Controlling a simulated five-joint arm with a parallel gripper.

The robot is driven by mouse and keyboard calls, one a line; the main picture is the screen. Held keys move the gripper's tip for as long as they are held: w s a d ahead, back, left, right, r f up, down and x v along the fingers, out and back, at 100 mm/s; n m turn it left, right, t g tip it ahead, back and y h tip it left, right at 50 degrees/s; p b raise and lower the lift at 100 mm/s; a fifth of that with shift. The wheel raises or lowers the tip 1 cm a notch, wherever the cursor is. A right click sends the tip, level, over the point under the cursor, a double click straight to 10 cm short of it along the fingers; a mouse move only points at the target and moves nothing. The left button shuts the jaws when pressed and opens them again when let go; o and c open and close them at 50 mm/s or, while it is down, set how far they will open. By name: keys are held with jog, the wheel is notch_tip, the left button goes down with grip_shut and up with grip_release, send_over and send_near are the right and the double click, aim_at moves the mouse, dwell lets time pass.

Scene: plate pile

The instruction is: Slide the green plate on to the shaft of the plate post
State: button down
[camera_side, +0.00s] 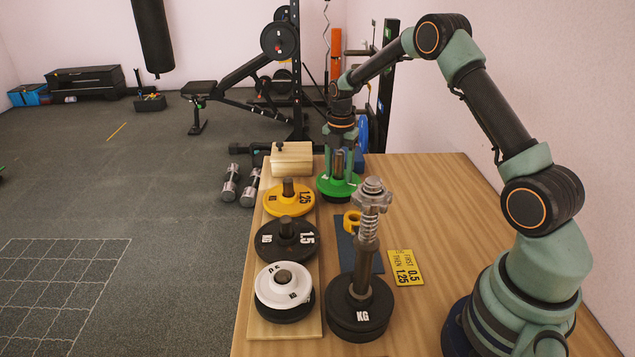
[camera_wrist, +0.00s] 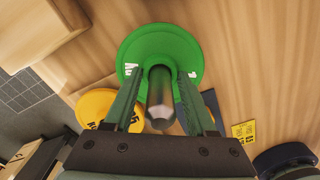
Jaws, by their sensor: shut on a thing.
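The green plate (camera_side: 327,189) is at the far end of the table, just right of the wooden board; it also shows in the wrist view (camera_wrist: 160,40). A grey cylindrical hub (camera_wrist: 160,95) stands up from its middle. My gripper (camera_side: 340,172) is above the plate, its two fingers (camera_wrist: 160,72) closed on either side of this hub. The plate looks about level; I cannot tell whether it touches the table. The plate post (camera_side: 367,245) stands upright nearer the camera, with a black base marked KG and a spring and metal collar round its upper shaft.
A wooden board (camera_side: 312,322) holds yellow (camera_side: 283,206), black (camera_side: 287,246) and white (camera_side: 268,294) plates in a row. A wooden box (camera_side: 292,159) stands behind. A yellow ring (camera_side: 347,221), a blue mat (camera_side: 377,262) and a yellow sign (camera_side: 406,268) lie near the post.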

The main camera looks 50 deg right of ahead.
jog(key=shift+f, duration=0.2)
jog(key=shift+c, duration=0.6)
grip_release()
jog(key=shift+s+f, duration=0.1)
notch_tip(320, 180, up, 12)
jog(key=shift+f, duration=0.1)
jog(key=shift+r, duration=0.25)
